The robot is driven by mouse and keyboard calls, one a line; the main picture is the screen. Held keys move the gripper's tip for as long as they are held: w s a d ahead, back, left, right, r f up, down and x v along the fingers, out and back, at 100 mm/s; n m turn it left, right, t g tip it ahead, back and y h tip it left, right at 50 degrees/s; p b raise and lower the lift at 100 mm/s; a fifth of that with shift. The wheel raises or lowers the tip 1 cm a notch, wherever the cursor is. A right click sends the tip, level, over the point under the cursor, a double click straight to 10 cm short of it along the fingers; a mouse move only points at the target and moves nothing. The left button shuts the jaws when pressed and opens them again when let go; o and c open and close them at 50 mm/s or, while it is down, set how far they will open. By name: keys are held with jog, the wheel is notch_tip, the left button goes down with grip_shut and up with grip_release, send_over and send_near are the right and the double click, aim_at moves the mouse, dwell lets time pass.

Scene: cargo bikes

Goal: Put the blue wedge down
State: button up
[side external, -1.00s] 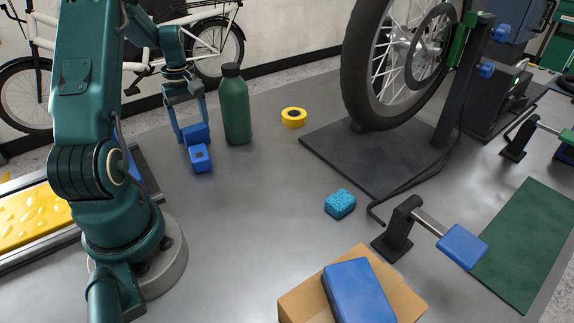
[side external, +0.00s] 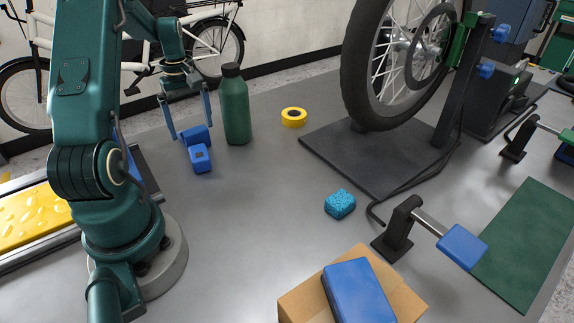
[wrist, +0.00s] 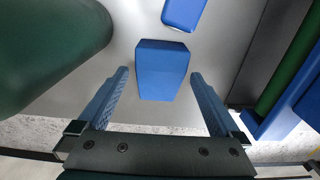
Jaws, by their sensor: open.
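The blue wedge (side external: 195,136) rests on the grey bench top beside the green bottle. My gripper (side external: 192,130) is open around it, one finger on each side. In the wrist view the wedge (wrist: 162,72) lies between the fingers of my gripper (wrist: 158,74), with a clear gap to each finger. A second blue block (side external: 200,158) with a dark square on it is just in front of the wedge. It also shows at the top of the wrist view (wrist: 183,12).
The green bottle (side external: 235,108) stands close on the right of my gripper. A yellow tape roll (side external: 293,117), a blue sponge (side external: 340,204) and a cardboard box (side external: 310,298) are farther off. A yellow-bedded tray (side external: 35,217) is on the left. The middle bench is clear.

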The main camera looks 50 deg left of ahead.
notch_tip(320, 180, up, 10)
dwell(0.3)
jog(key=shift+r, duration=0.15)
